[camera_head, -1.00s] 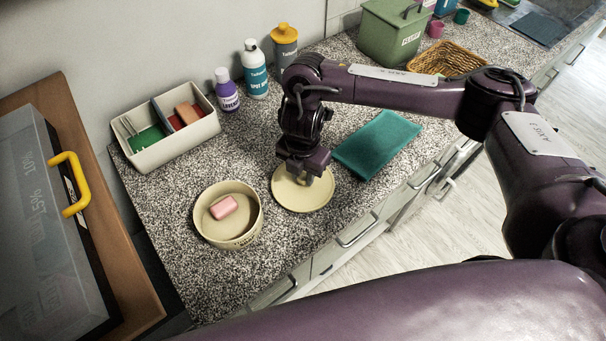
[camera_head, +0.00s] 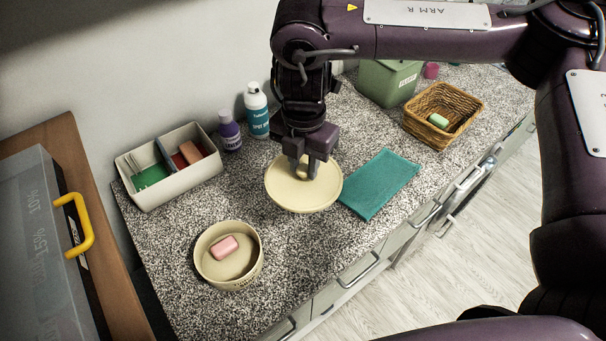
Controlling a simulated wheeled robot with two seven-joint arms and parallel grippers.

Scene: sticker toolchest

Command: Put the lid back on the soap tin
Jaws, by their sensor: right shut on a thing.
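The soap tin (camera_head: 256,272) is a round cream tin standing open on the speckled counter, near the front left. A pink soap bar (camera_head: 225,248) lies inside it. The round cream lid (camera_head: 290,197) is to the right of and behind the tin, apart from it. My right gripper (camera_head: 307,172) points down over the lid and is shut on the lid's knob, which is partly hidden by the fingers. The lid looks about level and seems raised off the counter. My left gripper is not in view.
A teal cloth (camera_head: 380,184) lies right of the lid. A divided cream box (camera_head: 180,186), a purple bottle (camera_head: 229,132) and a white-blue bottle (camera_head: 257,112) stand behind. A wicker basket (camera_head: 443,113) holds a green bar (camera_head: 438,121). Counter between lid and tin is clear.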

